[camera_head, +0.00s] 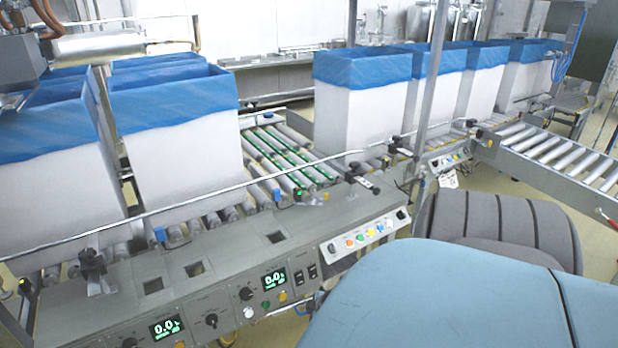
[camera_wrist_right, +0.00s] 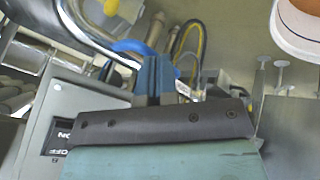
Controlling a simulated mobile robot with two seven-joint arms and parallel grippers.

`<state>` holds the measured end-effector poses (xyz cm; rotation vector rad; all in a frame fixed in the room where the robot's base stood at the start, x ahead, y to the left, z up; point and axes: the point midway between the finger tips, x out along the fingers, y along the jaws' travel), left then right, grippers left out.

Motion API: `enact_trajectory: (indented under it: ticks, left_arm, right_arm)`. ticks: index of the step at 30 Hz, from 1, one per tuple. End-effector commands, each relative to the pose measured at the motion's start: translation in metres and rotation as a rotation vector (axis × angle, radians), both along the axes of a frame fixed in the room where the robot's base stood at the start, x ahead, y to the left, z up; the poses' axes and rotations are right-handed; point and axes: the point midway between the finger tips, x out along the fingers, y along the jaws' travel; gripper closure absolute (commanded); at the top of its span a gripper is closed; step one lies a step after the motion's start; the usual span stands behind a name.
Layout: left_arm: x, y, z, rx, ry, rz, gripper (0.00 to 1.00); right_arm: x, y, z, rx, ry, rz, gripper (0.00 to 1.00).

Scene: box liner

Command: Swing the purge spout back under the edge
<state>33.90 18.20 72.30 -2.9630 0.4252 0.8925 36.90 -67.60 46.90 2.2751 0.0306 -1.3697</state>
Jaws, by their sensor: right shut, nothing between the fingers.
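I cannot clearly pick out the purge spout in the head view. In the right wrist view a curved shiny metal pipe (camera_wrist_right: 88,32) with a yellow end (camera_wrist_right: 126,5) crosses the upper left; I cannot tell whether it is the spout. My right gripper (camera_wrist_right: 155,72) shows in that view as two blue-grey fingers pressed together, with nothing between them. The fingers overlap the pipe and hose area in the picture; contact cannot be told. My left gripper is in neither view.
A blue hose (camera_wrist_right: 130,46), yellow and dark cables (camera_wrist_right: 186,40) and a switch panel (camera_wrist_right: 62,140) surround the right gripper. White boxes with blue liners (camera_head: 172,97) stand on roller conveyors (camera_head: 290,155). A grey control console (camera_head: 215,265) with green displays runs along the front.

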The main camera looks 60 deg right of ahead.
Motion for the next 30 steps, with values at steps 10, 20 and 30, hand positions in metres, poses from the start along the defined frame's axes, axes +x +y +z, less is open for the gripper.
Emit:
enact_trajectory:
  ticks: [10, 20, 30]
  left_arm:
    - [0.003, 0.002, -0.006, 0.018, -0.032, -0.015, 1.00]
    - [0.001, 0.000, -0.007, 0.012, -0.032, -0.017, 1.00]
    - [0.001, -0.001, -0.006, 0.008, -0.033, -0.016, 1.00]
  right_arm:
    - [0.017, -0.022, -0.002, -0.003, 0.000, 0.001, 1.00]
    - [0.021, -0.026, 0.000, -0.001, 0.000, -0.001, 1.00]
    - [0.022, -0.026, 0.001, -0.002, -0.001, -0.001, 1.00]
